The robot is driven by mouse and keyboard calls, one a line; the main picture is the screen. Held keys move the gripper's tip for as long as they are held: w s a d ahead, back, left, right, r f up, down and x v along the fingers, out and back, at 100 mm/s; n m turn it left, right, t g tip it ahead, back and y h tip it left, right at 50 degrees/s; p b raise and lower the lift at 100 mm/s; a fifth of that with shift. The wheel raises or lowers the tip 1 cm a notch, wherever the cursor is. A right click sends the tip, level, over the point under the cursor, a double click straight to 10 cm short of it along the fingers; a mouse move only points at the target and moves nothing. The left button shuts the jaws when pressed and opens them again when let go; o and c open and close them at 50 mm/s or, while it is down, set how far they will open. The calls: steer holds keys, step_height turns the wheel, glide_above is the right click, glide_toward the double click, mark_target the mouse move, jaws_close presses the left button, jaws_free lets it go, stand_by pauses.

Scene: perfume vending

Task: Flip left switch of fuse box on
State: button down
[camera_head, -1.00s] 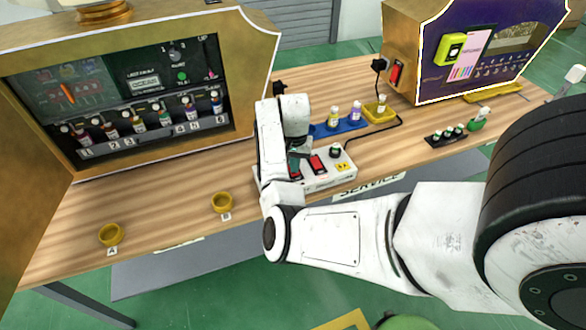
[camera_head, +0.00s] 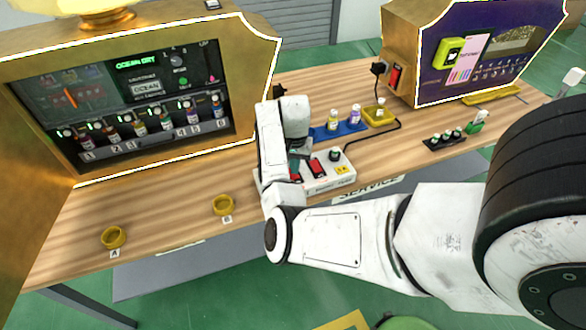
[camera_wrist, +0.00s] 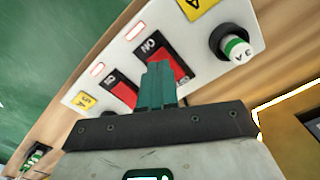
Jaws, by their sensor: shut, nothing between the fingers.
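The fuse box (camera_head: 325,184) is a white slanted box on the wooden table. It has two red rocker switches in black frames. ON labels show above both switches.
The left vending machine (camera_head: 257,60) has a lit display and bottles. Bottles stand on a blue tray (camera_head: 350,128) behind the box. The purple machine (camera_head: 440,80) stands right.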

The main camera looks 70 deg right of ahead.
step_height(320, 180, up, 5)
steer(key=p, duration=0.4)
steer(key=shift+r+p, duration=0.1)
steer(key=shift+p, duration=0.25)
stand_by(0.3)
steer(key=shift+s+a, duration=0.1)
steer(key=shift+s, duration=0.15)
steer(key=s+a+n, duration=0.3)
steer(key=a+n, duration=0.2)
steer(key=a, duration=0.5)
steer(key=s+a+n+b, duration=0.1)
steer(key=s+a+n, duration=0.3)
steer(key=a, duration=0.7)
steer(key=s+a+n+t, duration=0.1)
steer(key=s+a+n, duration=0.3)
steer(key=a, duration=0.7)
steer(key=shift+s+f+n+b, duration=0.2)
steer(key=shift+f+n+b, duration=0.2)
steer(key=shift+n, duration=0.7)
